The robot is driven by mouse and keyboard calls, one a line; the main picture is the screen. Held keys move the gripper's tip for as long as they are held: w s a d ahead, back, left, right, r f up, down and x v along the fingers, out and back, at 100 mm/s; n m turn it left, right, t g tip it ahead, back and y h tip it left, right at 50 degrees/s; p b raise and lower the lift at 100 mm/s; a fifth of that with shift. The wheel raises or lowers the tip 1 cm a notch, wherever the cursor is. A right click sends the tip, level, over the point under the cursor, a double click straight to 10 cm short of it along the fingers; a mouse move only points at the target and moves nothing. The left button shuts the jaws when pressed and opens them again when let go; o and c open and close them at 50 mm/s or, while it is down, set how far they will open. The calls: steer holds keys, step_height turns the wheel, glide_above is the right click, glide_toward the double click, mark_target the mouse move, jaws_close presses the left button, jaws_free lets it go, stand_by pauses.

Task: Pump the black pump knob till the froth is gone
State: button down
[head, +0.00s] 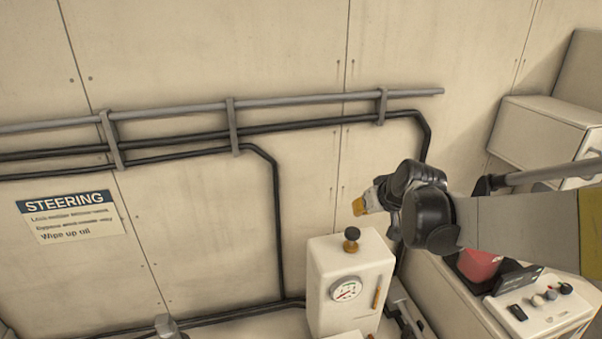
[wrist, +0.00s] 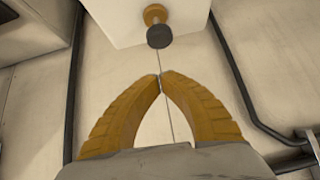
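The black pump knob (head: 352,233) sits on a brass collar on top of a cream box (head: 325,290) with a round gauge (head: 345,289) on its front. In the wrist view the knob (wrist: 160,37) is at the top centre, beyond my fingertips. My gripper (head: 359,207) has yellow fingers and is above and slightly right of the knob, apart from it. In the wrist view the fingertips (wrist: 161,80) meet with nothing between them. No froth can be made out in either view.
Pipes (head: 220,128) run along the wall behind, some bending down beside the box. A control panel (head: 545,300) with knobs and a red item (head: 478,264) stand at the right. A steering sign (head: 70,216) is on the left wall.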

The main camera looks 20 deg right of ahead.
mark_target(356, 230)
steer(key=f, duration=0.1)
steer(key=w+f, duration=0.1)
steer(key=f, duration=0.2)
steer(key=shift+w+f+b, duration=0.1)
steer(key=shift+w+b, duration=0.15)
steer(key=shift+b, duration=0.1)
steer(key=shift+s+a+f, duration=0.1)
steer(key=shift+f, duration=0.55)
